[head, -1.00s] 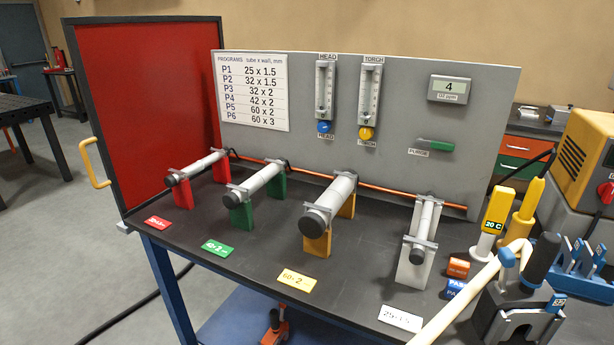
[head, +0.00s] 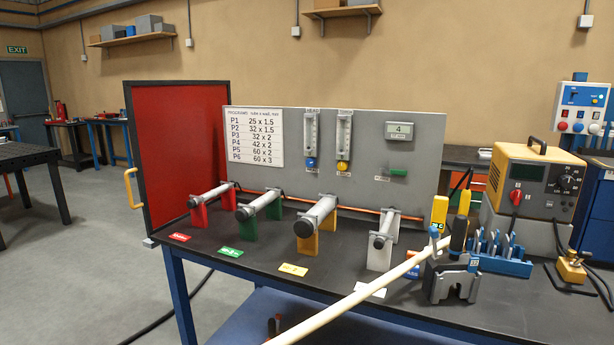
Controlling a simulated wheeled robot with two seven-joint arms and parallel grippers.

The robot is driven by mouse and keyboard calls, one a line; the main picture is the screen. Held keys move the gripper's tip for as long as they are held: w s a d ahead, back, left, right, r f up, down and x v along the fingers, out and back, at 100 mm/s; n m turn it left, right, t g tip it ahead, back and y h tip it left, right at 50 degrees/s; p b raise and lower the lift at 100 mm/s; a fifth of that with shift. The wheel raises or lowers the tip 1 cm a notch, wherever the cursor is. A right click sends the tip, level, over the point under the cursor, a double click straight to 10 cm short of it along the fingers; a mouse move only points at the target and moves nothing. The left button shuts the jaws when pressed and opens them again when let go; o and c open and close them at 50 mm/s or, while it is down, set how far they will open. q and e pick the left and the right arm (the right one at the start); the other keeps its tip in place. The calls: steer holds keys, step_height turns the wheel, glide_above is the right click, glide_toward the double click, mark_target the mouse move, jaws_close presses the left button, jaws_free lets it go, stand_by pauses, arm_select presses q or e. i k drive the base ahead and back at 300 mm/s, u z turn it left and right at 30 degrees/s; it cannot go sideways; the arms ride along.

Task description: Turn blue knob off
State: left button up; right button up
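The blue knob (head: 310,163) sits at the foot of the left flow meter (head: 311,133), labelled HEAD, on the upright grey panel (head: 262,182). The knob is too small to tell how far it is turned. A yellow knob (head: 343,167) sits beside it under the right flow meter (head: 343,134), labelled TORCH. A small display (head: 399,130) on the panel reads 4. A green purge lever (head: 397,172) is below it. Neither of my grippers is in view.
Several tubes on coloured stands, including the yellow-stand tube (head: 318,214), stand in front of the panel. A pale hose (head: 350,298) crosses the front right. A yellow power unit (head: 532,182) and blue rack (head: 497,255) stand right.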

mark_target(311, 162)
steer(key=u, duration=0.9)
steer(key=i, duration=1.15)
steer(key=z, duration=0.3)
